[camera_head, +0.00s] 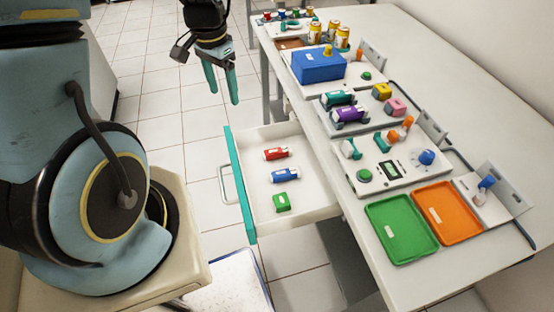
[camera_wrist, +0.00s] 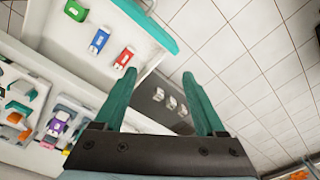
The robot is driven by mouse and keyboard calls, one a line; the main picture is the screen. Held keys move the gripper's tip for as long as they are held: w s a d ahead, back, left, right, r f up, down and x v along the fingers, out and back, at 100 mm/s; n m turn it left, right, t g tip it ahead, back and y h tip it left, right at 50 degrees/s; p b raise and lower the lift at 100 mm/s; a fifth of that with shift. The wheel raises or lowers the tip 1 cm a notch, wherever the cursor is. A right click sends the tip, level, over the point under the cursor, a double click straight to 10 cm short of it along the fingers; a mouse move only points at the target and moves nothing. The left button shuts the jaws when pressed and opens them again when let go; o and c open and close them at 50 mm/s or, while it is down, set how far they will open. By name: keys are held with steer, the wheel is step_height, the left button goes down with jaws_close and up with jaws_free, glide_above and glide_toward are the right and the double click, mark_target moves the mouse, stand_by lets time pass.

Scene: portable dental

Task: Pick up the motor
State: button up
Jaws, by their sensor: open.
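I cannot tell for sure which item is the motor. The open drawer (camera_head: 242,215) holds a red cylinder with white ends (camera_head: 276,154), a blue one (camera_head: 285,175) and a green block (camera_head: 281,202). On the table, a teal cylindrical device (camera_head: 337,98) and a purple one (camera_head: 350,115) lie on supports. My gripper (camera_head: 223,97) is open and empty, pointing down over the floor, left of the table and beyond the drawer. In the wrist view the red cylinder (camera_wrist: 125,58) shows close to the left finger's tip, with the blue one (camera_wrist: 99,40) beyond it.
A blue box (camera_head: 318,66) and yellow cans (camera_head: 342,38) stand on the table (camera_head: 400,284). A green tray (camera_head: 400,230) and an orange tray (camera_head: 446,213) lie at its near end. A white panel (camera_head: 395,176) has knobs. The tiled floor (camera_head: 175,125) left of the drawer is clear.

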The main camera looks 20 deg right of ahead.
steer(key=s+d+f+m+b, duration=0.1)
steer(key=s+d+f+m, duration=0.1)
steer(key=d+f+m, duration=0.25)
steer(key=s+d+f+m+b, duration=0.1)
steer(key=s+d+f+m, duration=0.2)
steer(key=d+f, duration=0.3)
glide_above(277, 150)
steer(key=f, duration=0.4)
steer(key=shift+a+f+p, duration=0.2)
steer(key=shift+a+p, duration=0.1)
steer(key=shift+a, duration=0.05)
steer(key=shift+s+d+f+p, duration=0.1)
steer(key=shift+f+p, duration=0.25)
steer(key=shift+f, duration=0.7)
steer(key=shift+w+d+f+p, duration=0.15)
steer(key=shift+f+p, duration=0.15)
steer(key=shift+f, duration=0.7)
steer(key=shift+s+d+f+p, duration=0.15)
steer(key=shift+f+p, duration=0.2)
steer(key=shift+f, duration=0.7)
steer(key=shift+c, duration=0.2)
jaws_close()
